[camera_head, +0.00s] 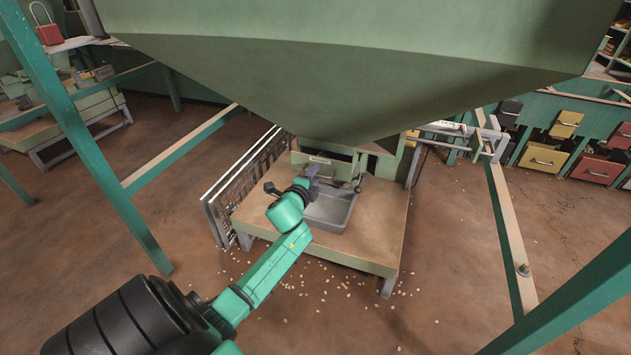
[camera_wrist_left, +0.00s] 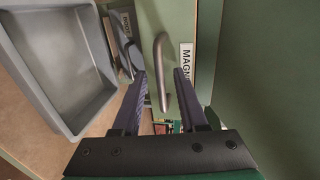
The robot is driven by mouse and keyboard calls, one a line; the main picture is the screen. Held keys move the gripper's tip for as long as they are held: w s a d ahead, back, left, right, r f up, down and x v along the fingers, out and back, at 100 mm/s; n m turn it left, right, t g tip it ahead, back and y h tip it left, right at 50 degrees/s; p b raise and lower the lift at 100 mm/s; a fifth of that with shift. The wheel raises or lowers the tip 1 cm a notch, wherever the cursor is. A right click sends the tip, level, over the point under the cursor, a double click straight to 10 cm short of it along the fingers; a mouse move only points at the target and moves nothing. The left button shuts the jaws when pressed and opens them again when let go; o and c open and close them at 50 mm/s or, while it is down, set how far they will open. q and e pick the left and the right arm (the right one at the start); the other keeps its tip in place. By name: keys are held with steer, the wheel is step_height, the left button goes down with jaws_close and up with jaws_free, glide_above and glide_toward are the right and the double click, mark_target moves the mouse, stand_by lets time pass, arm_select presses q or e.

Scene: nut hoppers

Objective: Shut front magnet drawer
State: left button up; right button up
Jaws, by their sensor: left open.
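The magnet drawer is the green front with a white label (camera_head: 320,160) under the hopper, at the back of the wooden stand. In the left wrist view its curved metal handle (camera_wrist_left: 158,48) stands between my fingers, beside a label (camera_wrist_left: 187,62) whose visible letters read "MAGN". How far the drawer stands out is hard to tell. My left gripper (camera_head: 312,173) is open in front of the drawer; in the wrist view its two fingers (camera_wrist_left: 160,85) lie on either side of the handle, with no clear grip on it. My right gripper is not in view.
A grey tray (camera_head: 330,212) sits on the stand's wooden top (camera_head: 372,235), close to my left gripper; it also shows in the wrist view (camera_wrist_left: 60,60). A wire rack (camera_head: 240,180) leans at the stand's left side. The large green hopper (camera_head: 350,75) hangs above. Nuts litter the floor.

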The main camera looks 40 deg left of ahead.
arm_select(q)
steer(key=shift+w+a, duration=0.1)
steer(key=shift+w, duration=0.15)
jaws_close()
stand_by(1.3)
